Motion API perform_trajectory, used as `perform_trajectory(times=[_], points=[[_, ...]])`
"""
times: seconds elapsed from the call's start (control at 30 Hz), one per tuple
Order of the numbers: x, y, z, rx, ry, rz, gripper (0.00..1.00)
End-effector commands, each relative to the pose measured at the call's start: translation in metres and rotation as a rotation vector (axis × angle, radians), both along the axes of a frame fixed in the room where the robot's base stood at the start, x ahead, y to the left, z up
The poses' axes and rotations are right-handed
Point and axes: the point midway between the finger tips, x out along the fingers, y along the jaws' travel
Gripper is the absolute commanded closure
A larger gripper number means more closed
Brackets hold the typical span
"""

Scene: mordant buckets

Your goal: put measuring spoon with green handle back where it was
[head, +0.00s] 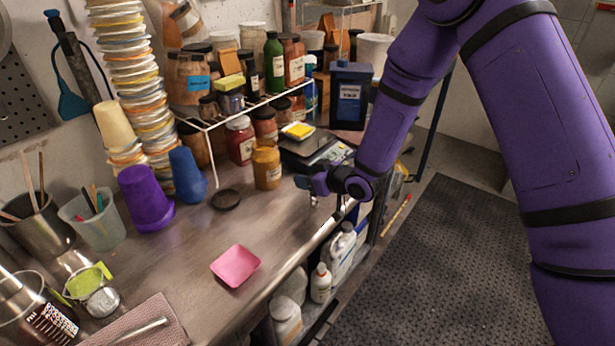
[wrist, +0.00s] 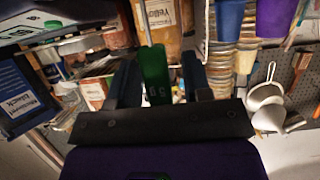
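My gripper (head: 326,192) is over the front edge of the metal bench, near the scale. In the wrist view a green handle (wrist: 154,75), with small lettering on it, lies lengthwise between the two dark fingers of my gripper (wrist: 160,80). The handle reaches from near the palm out past the fingertips, and nothing else is seen to support it. A narrow gap seems to show on its right side. The spoon's bowl is not clear in the wrist view. In the head view a small silvery bit shows under the fingers, too small to identify; the green handle cannot be made out there.
A scale (head: 318,150) with a yellow item on it stands behind my gripper. A wire shelf (head: 240,114) with jars lines the wall. A pink tray (head: 235,266), black lid (head: 226,200), purple cup (head: 145,200) and pink cloth (head: 150,322) lie on the bench. The middle is clear.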

Motion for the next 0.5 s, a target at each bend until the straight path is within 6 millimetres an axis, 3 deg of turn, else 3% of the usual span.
perform_trajectory(times=[0.27,0.5], points=[[0.000,-0.001,0.003,0.000,0.000,-0.001,0.55],[-0.021,-0.028,0.018,-0.001,0.000,-0.002,0.55]])
